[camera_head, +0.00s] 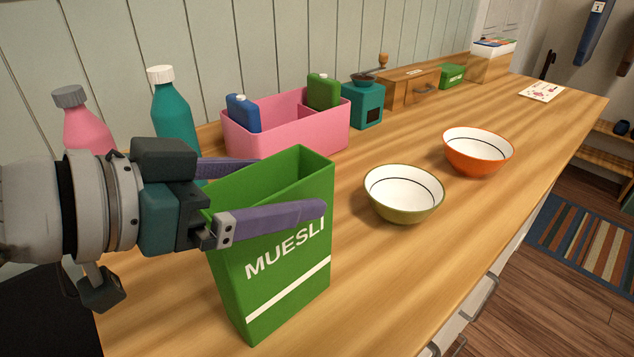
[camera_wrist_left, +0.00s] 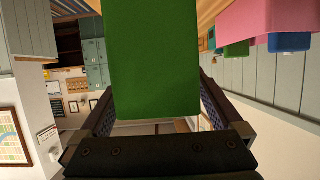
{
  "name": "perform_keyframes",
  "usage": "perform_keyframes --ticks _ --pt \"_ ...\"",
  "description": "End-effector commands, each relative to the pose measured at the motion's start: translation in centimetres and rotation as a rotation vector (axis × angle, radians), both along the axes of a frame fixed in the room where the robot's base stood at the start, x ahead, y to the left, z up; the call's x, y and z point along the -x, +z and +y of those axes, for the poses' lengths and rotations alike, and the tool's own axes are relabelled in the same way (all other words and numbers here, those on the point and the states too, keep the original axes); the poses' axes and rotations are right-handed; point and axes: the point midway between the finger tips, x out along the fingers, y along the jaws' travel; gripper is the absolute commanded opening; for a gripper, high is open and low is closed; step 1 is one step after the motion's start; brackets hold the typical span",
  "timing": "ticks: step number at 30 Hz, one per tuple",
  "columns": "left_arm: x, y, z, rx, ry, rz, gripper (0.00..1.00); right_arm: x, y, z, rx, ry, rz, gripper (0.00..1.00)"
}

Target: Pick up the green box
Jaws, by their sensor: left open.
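The green box (camera_head: 275,262), marked MUESLI with a white stripe, stands upright on the wooden counter, its top open. My left gripper (camera_head: 262,190) is open at the box's upper part, one purple finger across the front face and the other behind the box, partly hidden. In the left wrist view the green box (camera_wrist_left: 153,60) fills the middle, between the two fingers of my left gripper (camera_wrist_left: 155,115). I cannot tell whether the fingers touch it. My right gripper is not in view.
A pink bin (camera_head: 290,132) with blue and green containers stands behind the box. Teal (camera_head: 177,112) and pink (camera_head: 84,122) bottles stand at the back left. A green-rimmed bowl (camera_head: 403,193) and an orange bowl (camera_head: 477,152) sit to the right. The counter's front right is clear.

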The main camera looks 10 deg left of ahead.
Motion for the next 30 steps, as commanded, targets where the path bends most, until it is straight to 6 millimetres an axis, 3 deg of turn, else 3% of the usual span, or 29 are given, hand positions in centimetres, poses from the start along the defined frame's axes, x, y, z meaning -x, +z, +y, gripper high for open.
perform_keyframes --ticks 4,30 --pt "0.03 -0.01 0.01 0.000 0.000 0.000 0.98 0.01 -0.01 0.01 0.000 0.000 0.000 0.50" --pt "0.05 0.00 0.04 0.000 0.000 0.000 0.00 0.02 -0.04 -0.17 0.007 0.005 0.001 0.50"
